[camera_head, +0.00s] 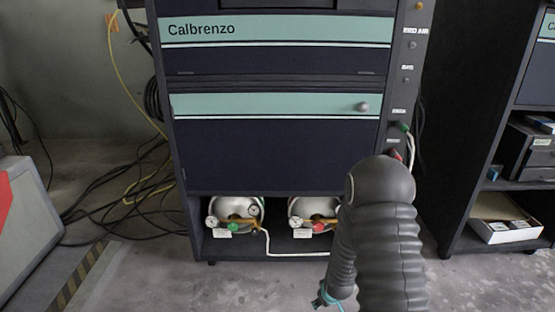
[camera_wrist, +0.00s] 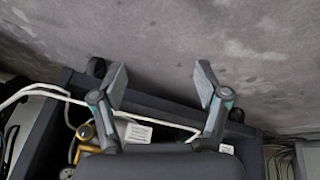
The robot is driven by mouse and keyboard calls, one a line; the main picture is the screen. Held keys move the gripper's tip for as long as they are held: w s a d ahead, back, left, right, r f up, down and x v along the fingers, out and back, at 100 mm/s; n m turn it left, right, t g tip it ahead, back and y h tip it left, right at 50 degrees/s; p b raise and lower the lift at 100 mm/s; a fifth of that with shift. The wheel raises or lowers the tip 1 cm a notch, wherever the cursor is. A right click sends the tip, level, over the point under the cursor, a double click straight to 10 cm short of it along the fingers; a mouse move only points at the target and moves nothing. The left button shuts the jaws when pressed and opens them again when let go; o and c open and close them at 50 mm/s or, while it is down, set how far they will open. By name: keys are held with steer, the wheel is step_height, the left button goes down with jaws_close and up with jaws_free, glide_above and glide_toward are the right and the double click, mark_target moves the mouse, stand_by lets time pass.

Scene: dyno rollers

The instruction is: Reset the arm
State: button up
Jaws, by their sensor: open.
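My arm, in a dark grey ribbed cover, rises at the lower right of the head view and bends down again in front of the cabinet. My gripper (camera_wrist: 161,85) shows in the wrist view with its two fingers spread apart and nothing between them. Beyond the fingers are the concrete floor and the dark lower edge of the cabinet. In the head view only a small part of the gripper shows, low beside the arm; its fingertips are not clear there.
A dark Calbrenzo cabinet (camera_head: 280,152) with teal bands stands ahead. Two gas tanks with gauges (camera_head: 236,209) sit in its bottom bay, with a white hose (camera_head: 290,254). Cables (camera_head: 105,195) lie on the floor at left. A shelf unit (camera_head: 475,190) stands at right.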

steer(key=s+r+m+p, duration=0.1)
steer(key=s+r+p, duration=0.2)
steer(key=s+r, duration=0.6)
steer(key=s+r+m+p, duration=0.2)
steer(key=s+r, duration=0.7)
steer(key=r, duration=1.6)
steer(key=s+r+m+p, duration=0.2)
steer(key=s+r+p, duration=0.2)
steer(key=s+r, duration=0.5)
step_height(320, 180, up, 8)
steer(key=shift+s+a+r+t, duration=0.1)
steer(key=shift+s+a+t, duration=0.1)
steer(key=shift+t, duration=0.2)
